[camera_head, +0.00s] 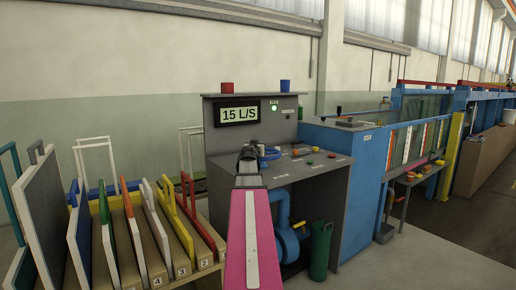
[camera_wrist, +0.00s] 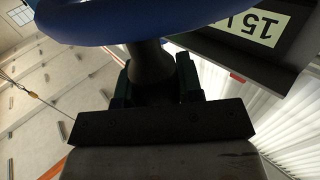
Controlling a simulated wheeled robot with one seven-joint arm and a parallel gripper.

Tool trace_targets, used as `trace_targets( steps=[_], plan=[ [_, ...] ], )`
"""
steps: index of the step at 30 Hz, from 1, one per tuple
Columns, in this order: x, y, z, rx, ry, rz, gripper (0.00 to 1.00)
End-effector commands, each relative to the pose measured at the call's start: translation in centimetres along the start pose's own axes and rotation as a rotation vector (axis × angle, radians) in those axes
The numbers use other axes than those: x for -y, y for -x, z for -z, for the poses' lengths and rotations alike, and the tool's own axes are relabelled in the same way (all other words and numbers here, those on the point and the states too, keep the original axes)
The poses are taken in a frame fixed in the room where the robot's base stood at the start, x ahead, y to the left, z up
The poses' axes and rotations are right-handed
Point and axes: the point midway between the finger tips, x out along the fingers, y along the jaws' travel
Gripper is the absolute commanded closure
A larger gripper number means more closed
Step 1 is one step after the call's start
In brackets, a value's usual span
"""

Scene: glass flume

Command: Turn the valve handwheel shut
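The blue valve handwheel (camera_head: 270,154) is at the left of the grey console's sloped top, partly hidden behind my gripper (camera_head: 248,155) in the head view. In the wrist view the blue rim (camera_wrist: 140,20) crosses the top of the picture, close to the camera. My gripper (camera_wrist: 157,82) has its two dark green fingers spread apart. A dark post lies between or behind them, below the rim. I cannot tell whether either finger touches it or the wheel. My pink arm hides part of the console front.
The console display (camera_head: 239,115) reads 15 L/S, and a green lamp (camera_head: 274,108) is lit beside it. A red cup (camera_head: 227,87) and a blue cup (camera_head: 285,86) stand on top. Numbered panels fill a wooden rack (camera_head: 160,282) at left. Floor at right is clear.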

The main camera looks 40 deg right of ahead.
Motion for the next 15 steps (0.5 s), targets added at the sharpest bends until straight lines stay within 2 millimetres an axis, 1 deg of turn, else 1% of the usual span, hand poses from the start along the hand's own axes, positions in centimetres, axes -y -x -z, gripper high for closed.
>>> trace_targets(
  steps=[1,3,11,15],
  plan=[
    [0.07,-0.05,-0.01,0.000,-0.001,0.002,0.60],
    [0.06,-0.04,-0.01,0.000,-0.001,0.002,0.41],
    [0.05,0.00,0.00,0.000,0.000,0.001,0.41],
    [0.03,0.47,-0.01,0.000,0.000,0.002,0.41]
  ],
)
